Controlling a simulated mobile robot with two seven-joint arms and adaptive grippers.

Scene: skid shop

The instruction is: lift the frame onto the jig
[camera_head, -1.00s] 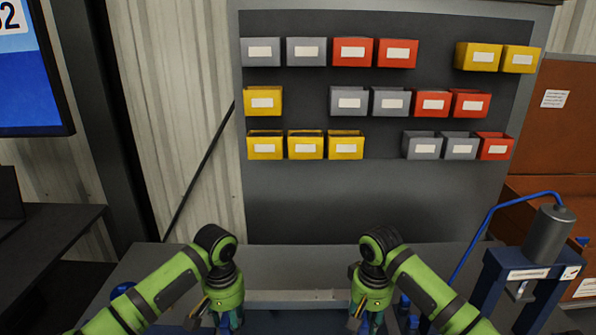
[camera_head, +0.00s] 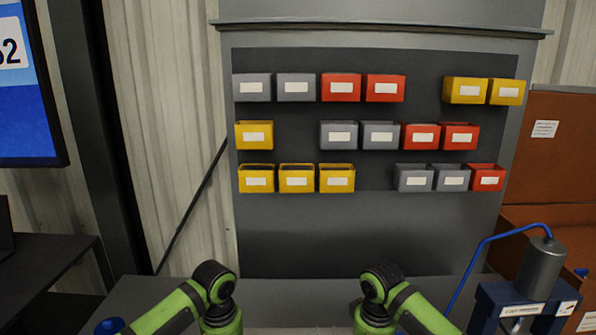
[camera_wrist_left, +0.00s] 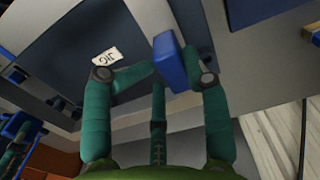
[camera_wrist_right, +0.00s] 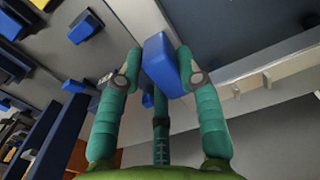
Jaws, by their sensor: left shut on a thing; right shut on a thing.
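In the left wrist view my left gripper (camera_wrist_left: 170,72) is shut on a blue block-shaped grip (camera_wrist_left: 169,58), with one teal finger on each side. A dark plate with a white "JIG" label (camera_wrist_left: 105,57) lies beyond the left finger. In the right wrist view my right gripper (camera_wrist_right: 160,72) is shut on a similar blue grip (camera_wrist_right: 160,57). Both grips appear to belong to the frame, whose pale grey bar runs behind them; its whole outline is not visible. Whether the frame touches the jig cannot be told. In the head view both grippers are below the picture.
A dark back panel (camera_head: 360,235) carries several grey, red and yellow bins. A blue-framed press (camera_head: 525,310) with a grey cylinder stands at the right. A monitor (camera_head: 30,100) is at the left. Loose blue blocks (camera_wrist_right: 85,27) show in the right wrist view.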

